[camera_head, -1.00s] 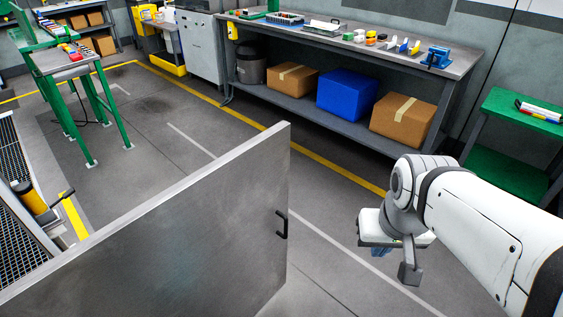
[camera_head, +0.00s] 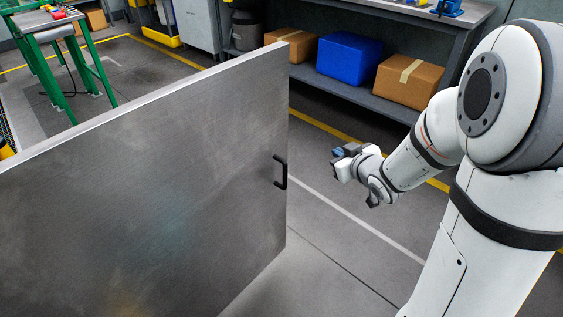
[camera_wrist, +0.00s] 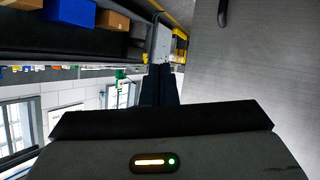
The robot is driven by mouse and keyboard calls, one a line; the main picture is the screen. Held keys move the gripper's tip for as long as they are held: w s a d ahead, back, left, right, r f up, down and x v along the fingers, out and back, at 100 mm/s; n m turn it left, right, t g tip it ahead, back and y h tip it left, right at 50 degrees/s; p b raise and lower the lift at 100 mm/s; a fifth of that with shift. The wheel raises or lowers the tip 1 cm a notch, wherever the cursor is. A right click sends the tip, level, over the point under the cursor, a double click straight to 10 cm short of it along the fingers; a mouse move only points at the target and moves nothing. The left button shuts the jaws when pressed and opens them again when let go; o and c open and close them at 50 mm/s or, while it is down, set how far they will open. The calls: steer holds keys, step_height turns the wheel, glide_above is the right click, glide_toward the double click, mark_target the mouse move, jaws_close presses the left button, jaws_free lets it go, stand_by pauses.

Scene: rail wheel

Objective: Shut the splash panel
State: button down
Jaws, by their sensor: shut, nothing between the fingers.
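The splash panel (camera_head: 165,185) is a large grey metal sheet standing upright across the left and middle of the head view. Its black handle (camera_head: 281,172) is near its free right edge. The panel also fills the upper right of the wrist view (camera_wrist: 255,65), with the handle (camera_wrist: 222,12) at the top. My gripper (camera_head: 337,153) is to the right of the panel's edge, apart from panel and handle. Its fingers (camera_wrist: 160,85) are together and empty in the wrist view. The panel's hinge side is out of view.
A workbench (camera_head: 440,112) stands along the back, with a blue box (camera_head: 349,60) and cardboard boxes (camera_head: 408,80) on its lower shelf. A green-legged table (camera_head: 55,60) is at the upper left. The floor right of the panel is clear around my gripper.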

steer(key=s+a+f+n+g+y+b, duration=0.1)
steer(key=s+a+f+n+y+b, duration=0.15)
steer(key=a+f+y+b, duration=0.5)
steer(key=y+b, duration=0.2)
glide_toward(265, 159)
steer(key=shift+n+g, duration=0.3)
steer(key=shift+n, duration=0.15)
steer(key=x, duration=0.6)
steer(key=shift+w+a+r, duration=0.2)
steer(key=shift+w+a, duration=0.05)
steer(key=shift+w, duration=0.1)
